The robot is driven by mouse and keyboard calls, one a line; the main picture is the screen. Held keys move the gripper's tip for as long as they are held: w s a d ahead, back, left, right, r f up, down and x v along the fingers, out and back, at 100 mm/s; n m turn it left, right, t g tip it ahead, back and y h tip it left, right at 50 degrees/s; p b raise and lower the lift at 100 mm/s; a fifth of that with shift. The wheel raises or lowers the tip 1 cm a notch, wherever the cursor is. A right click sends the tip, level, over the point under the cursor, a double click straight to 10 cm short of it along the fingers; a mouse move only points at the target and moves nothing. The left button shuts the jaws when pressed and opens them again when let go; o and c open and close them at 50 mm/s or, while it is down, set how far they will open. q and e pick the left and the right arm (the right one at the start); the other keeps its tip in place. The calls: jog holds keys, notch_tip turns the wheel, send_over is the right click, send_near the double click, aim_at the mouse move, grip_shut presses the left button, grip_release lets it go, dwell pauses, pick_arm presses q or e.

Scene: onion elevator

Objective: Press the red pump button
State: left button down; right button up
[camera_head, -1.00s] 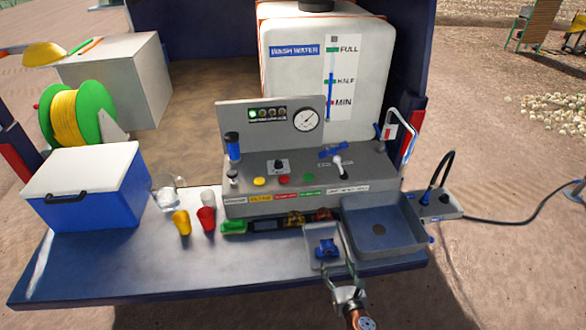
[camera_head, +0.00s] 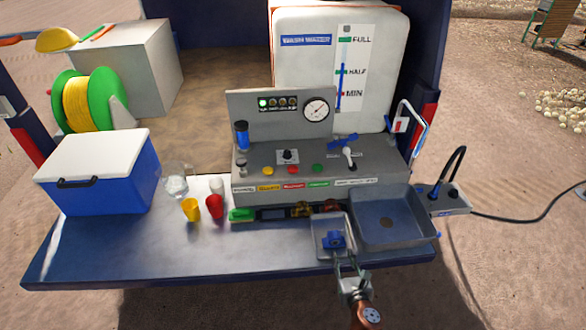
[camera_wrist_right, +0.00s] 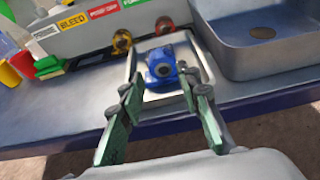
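The red pump button (camera_head: 291,170) is on the sloped top of the grey control panel (camera_head: 250,160), between a yellow button (camera_head: 268,171) and a green button (camera_head: 317,168). It appears uncovered. My right gripper (camera_head: 348,258) is at the front edge of the bench, well below and to the right of the red button. In the right wrist view its two green fingers (camera_wrist_right: 162,88) are apart with nothing held. A blue fitting (camera_wrist_right: 164,64) in a small grey tray (camera_wrist_right: 181,40) lies just beyond the fingertips. My left gripper is not in view.
A grey sink (camera_head: 416,239) stands right of the small tray. Yellow and red cups (camera_head: 215,206), a clear jug (camera_head: 176,187) and a blue cooler (camera_head: 125,190) are on the left. A lever (camera_head: 350,157) stands right of the green button.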

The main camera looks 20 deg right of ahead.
grip_shut()
dwell(1.4)
